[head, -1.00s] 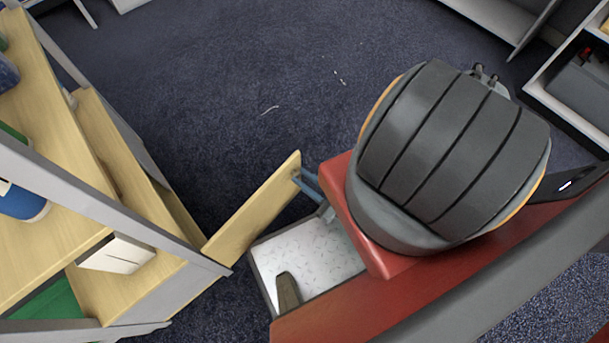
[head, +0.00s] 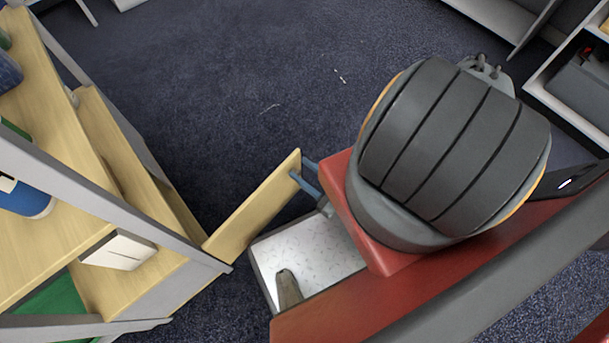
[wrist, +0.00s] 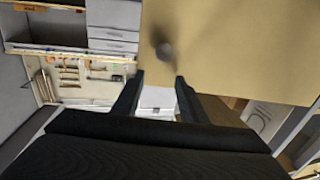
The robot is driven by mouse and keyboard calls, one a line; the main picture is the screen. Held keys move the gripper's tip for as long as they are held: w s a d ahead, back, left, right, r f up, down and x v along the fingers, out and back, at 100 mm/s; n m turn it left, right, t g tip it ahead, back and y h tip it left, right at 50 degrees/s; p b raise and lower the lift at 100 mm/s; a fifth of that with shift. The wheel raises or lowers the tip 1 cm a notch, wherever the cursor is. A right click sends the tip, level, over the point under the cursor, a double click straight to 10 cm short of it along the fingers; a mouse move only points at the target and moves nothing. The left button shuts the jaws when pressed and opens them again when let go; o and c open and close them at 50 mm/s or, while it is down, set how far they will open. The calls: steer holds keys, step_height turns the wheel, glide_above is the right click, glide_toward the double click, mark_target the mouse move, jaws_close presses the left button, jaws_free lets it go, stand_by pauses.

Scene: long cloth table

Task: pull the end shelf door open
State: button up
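The end shelf door (head: 252,208) is a light wooden panel. It stands swung out from the end of the wooden shelf (head: 150,215), at an angle over the floor. In the wrist view the door (wrist: 240,45) fills the upper right, with a dark round knob (wrist: 166,52) on its face. My gripper (head: 299,170) is at the door's outer end in the head view. Its two fingers are apart. In the wrist view my gripper (wrist: 158,78) shows open and empty, with the knob just beyond the fingertips. Any contact with the door is unclear.
The shelf holds a blue container (head: 28,200), a white box (head: 118,250) and a green item (head: 50,300). Dark carpet (head: 230,80) beyond the door is clear. A grey-white cabinet (head: 575,85) stands at the far right.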

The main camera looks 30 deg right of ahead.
step_height(320, 180, up, 6)
steer(key=p, duration=0.1)
stand_by(0.7)
